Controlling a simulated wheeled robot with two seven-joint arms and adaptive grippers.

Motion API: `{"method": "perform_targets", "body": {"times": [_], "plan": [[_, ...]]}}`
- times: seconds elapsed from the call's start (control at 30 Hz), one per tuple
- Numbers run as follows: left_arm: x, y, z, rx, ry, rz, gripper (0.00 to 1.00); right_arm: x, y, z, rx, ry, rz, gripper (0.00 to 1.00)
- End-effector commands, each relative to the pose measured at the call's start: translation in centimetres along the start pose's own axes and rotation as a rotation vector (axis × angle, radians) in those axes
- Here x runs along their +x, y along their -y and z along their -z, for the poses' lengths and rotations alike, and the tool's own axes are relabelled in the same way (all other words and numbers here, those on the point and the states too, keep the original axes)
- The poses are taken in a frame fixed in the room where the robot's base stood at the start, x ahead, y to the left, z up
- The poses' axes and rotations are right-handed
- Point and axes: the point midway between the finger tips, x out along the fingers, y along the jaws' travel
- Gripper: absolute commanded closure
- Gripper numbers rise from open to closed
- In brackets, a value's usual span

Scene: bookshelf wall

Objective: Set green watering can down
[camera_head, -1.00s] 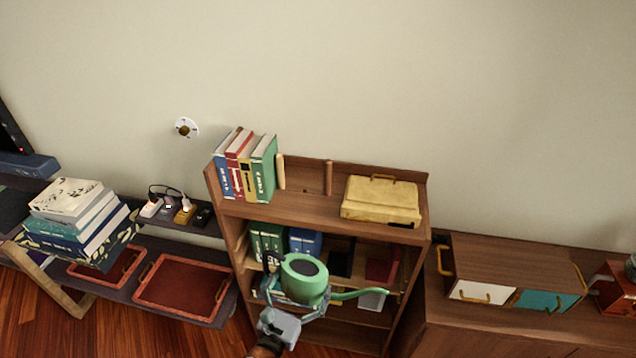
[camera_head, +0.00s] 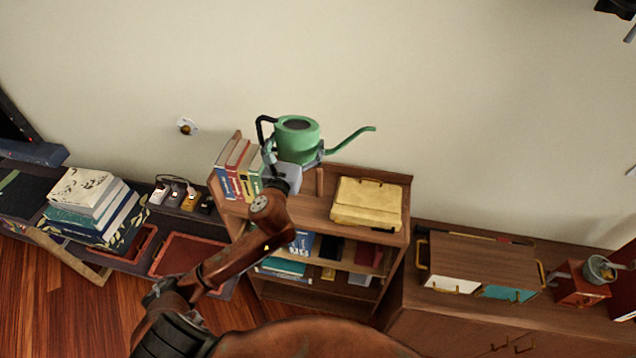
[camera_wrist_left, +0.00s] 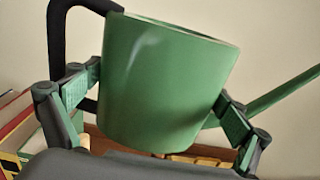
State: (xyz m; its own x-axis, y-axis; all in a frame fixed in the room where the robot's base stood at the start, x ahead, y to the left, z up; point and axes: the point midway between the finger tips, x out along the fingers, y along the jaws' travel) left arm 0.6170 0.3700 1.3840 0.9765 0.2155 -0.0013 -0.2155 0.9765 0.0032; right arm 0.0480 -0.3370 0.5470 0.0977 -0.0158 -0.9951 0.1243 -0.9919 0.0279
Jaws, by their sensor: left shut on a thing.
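The green watering can (camera_head: 299,142) has a black handle and a long spout pointing right. My left gripper (camera_head: 292,162) is shut on its body and holds it upright at the height of the bookshelf's top. In the left wrist view the can (camera_wrist_left: 165,85) fills the middle, with finger pads (camera_wrist_left: 155,100) touching both sides. The bookshelf (camera_head: 312,212) has a bare stretch of top between the books and the yellow case. The can and gripper cover part of the books. I cannot tell whether the can's base touches the shelf.
Upright books (camera_head: 233,168) stand at the left of the bookshelf top. A yellow case (camera_head: 367,203) lies at its right. A low cabinet (camera_head: 470,312) to the right carries a wooden drawer box (camera_head: 482,262). A book stack (camera_head: 92,205) is at the left.

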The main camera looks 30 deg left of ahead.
Motion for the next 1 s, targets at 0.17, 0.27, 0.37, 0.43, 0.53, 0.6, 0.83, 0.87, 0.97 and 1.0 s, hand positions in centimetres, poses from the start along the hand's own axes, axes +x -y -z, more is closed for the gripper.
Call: {"method": "perform_targets", "body": {"times": [0.17, 0.27, 0.37, 0.43, 0.53, 0.6, 0.83, 0.87, 0.97, 1.0], "plan": [[0.4, -0.8, -1.2, -0.003, 0.001, -0.014, 0.35, -1.0, 0.0, 0.3, -0.001, -0.002, 0.0, 0.6], [0.3, -1.2, 0.3, -0.006, -0.003, -0.021, 0.35, -1.0, 0.0, 0.3, -0.001, -0.002, 0.0, 0.6], [0.2, -1.4, 2.7, -0.007, -0.005, -0.024, 0.35, -0.9, -0.1, 0.2, -0.001, -0.002, 0.0, 0.6], [0.2, -1.4, 4.4, -0.005, -0.004, -0.025, 0.35, -0.8, -0.1, 0.2, -0.002, -0.002, -0.001, 0.6], [0.2, -1.4, 6.8, -0.006, -0.004, -0.024, 0.35, -0.6, -0.2, 0.2, -0.002, -0.002, -0.002, 0.6], [0.2, -1.4, 8.5, -0.006, -0.003, -0.025, 0.35, -0.5, -0.2, 0.2, -0.003, -0.002, -0.002, 0.6], [0.2, -1.2, 14.1, -0.006, -0.003, -0.022, 0.35, 0.5, -0.5, 0.0, -0.004, -0.001, -0.005, 0.6], [0.2, -1.2, 14.8, -0.006, -0.003, -0.022, 0.35, 0.7, -0.5, 0.0, -0.004, -0.001, -0.005, 0.6], [0.3, -1.1, 17.2, -0.008, -0.002, -0.02, 0.35, 1.4, -0.5, -0.1, -0.004, -0.001, -0.006, 0.6], [0.3, -1.0, 18.2, -0.006, -0.002, -0.019, 0.35, 1.7, -0.5, -0.1, -0.004, -0.001, -0.006, 0.6]]}}
